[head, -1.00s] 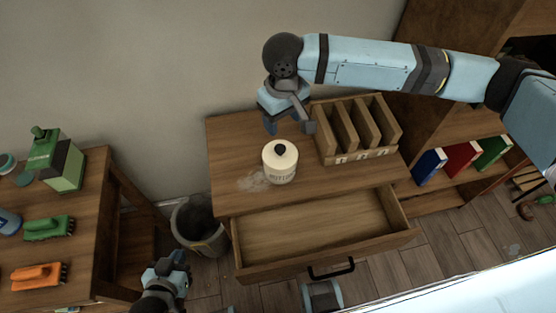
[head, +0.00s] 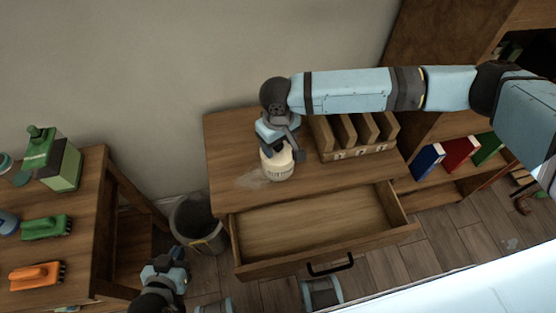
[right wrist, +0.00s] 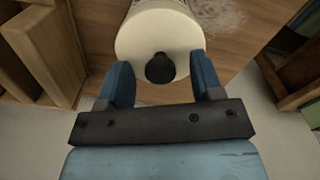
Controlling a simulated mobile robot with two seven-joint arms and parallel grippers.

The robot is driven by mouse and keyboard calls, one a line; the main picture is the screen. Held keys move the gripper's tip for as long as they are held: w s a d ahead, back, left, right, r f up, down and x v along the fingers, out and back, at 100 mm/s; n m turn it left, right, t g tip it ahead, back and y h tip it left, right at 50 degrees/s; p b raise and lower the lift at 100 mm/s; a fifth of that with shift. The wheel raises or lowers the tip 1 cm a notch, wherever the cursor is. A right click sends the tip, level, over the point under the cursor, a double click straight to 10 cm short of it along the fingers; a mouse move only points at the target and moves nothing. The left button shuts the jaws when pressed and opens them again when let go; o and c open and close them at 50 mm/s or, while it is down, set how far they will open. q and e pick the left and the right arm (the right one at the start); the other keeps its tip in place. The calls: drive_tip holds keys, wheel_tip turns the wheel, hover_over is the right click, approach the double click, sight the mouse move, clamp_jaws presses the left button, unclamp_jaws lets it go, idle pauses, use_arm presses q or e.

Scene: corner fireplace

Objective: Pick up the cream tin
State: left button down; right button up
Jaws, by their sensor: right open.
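The cream tin (head: 277,170) stands upright on the wooden cabinet top, behind the open drawer. My right gripper (head: 280,148) is over the tin from above and hides part of its lid. In the right wrist view, the tin's round lid with a black knob (right wrist: 160,68) is close in front of the fingers. The open fingers of the right gripper (right wrist: 161,85) lie to either side of the knob, near the lid's edge. Whether they touch the tin I cannot tell. My left gripper (head: 172,262) is low at the left of the cabinet, away from the tin; its fingers are unclear.
The pulled-out drawer (head: 315,222) is empty. A wooden divided rack (head: 357,152) stands right of the tin. A bin (head: 198,222) is on the floor left of the cabinet. A side table at the left holds a green brush (head: 46,227) and an orange brush (head: 36,276).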

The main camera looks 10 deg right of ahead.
drive_tip(key=shift+c, duration=0.3)
clamp_jaws()
drive_tip(key=shift+r, duration=0.1)
